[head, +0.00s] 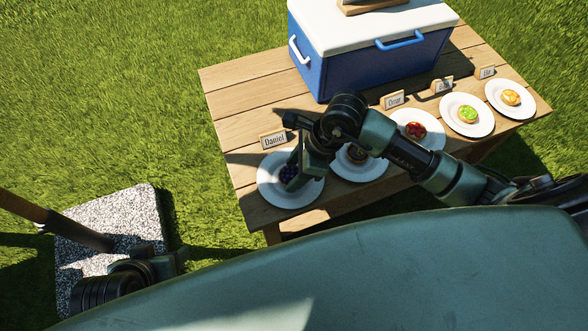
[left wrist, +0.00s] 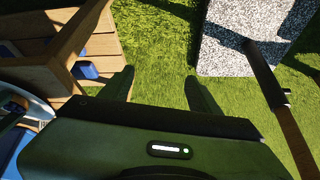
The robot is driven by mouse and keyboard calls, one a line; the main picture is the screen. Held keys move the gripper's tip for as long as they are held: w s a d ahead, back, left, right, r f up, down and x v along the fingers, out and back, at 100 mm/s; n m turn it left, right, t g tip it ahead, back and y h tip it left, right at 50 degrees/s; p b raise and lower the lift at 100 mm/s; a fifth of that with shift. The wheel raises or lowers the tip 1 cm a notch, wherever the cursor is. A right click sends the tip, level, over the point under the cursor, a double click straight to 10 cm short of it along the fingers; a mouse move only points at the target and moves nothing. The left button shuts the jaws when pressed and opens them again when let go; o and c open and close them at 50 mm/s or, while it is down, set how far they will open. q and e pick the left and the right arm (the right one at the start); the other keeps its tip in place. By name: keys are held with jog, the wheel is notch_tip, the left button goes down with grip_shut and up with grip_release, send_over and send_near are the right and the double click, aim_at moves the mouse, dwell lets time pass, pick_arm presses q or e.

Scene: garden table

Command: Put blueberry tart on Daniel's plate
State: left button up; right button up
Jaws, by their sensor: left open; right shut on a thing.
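The blueberry tart (head: 287,171), dark blue-purple, is at Daniel's plate (head: 266,190), a white plate behind which stands the name card "Daniel" (head: 274,140). My right gripper (head: 293,181) reaches down over this plate and is shut on the tart. The gripper hides part of the tart, so I cannot tell whether it touches the plate. My left gripper (left wrist: 162,92) is open and empty above the grass. It also shows at the lower left of the head view (head: 170,260), away from the plates.
Several white plates with tarts stand to the right on the wooden table (head: 233,103), including one with a red tart (head: 416,130) and one with a green tart (head: 467,114). A blue cooler (head: 345,70) stands behind. A speckled stone block (head: 135,210) is at the left on the grass.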

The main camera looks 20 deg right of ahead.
jog(key=o, duration=1.1)
